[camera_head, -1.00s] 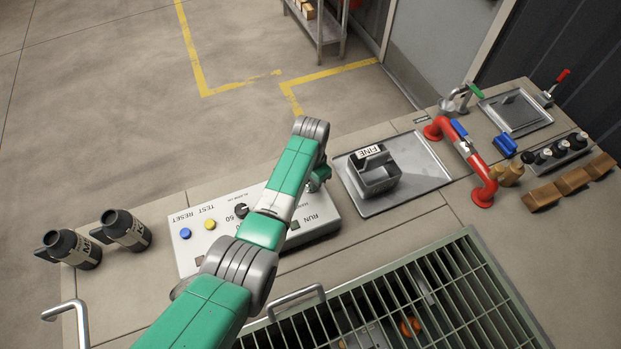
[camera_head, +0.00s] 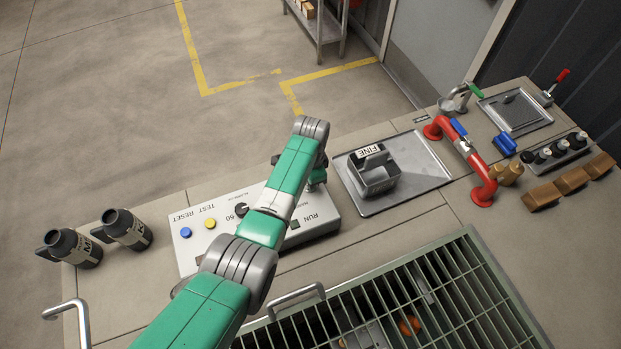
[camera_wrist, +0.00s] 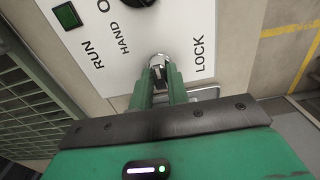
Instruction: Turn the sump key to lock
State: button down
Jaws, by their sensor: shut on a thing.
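The sump key (camera_wrist: 158,64) is a small metal piece in a round silver lock ring on the white control panel (camera_wrist: 186,22). In the wrist view it lies between the tips of my gripper (camera_wrist: 160,76), whose two green fingers are shut on it. The word LOCK is printed right of the ring; RUN and HAND are to its left. The fingers cover part of the key, and its exact angle is hard to tell. In the head view, my arm hides the key and most of my gripper at the right end of the panel (camera_head: 190,258).
A black knob (camera_wrist: 138,2) and a dark green square button (camera_wrist: 67,16) sit near the key. A grey tray (camera_head: 420,190) holding a grey bin (camera_head: 376,182) stands close on the right. A green grating (camera_head: 480,285) lies in front. Two dark flasks (camera_head: 128,228) stand left.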

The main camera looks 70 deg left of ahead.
jog(key=c, duration=1.4)
grip_release()
jog(key=shift+o, duration=0.2)
notch_tip(320, 180, up, 8)
jog(key=shift+f+p, duration=0.15)
jog(key=shift+p, duration=0.75)
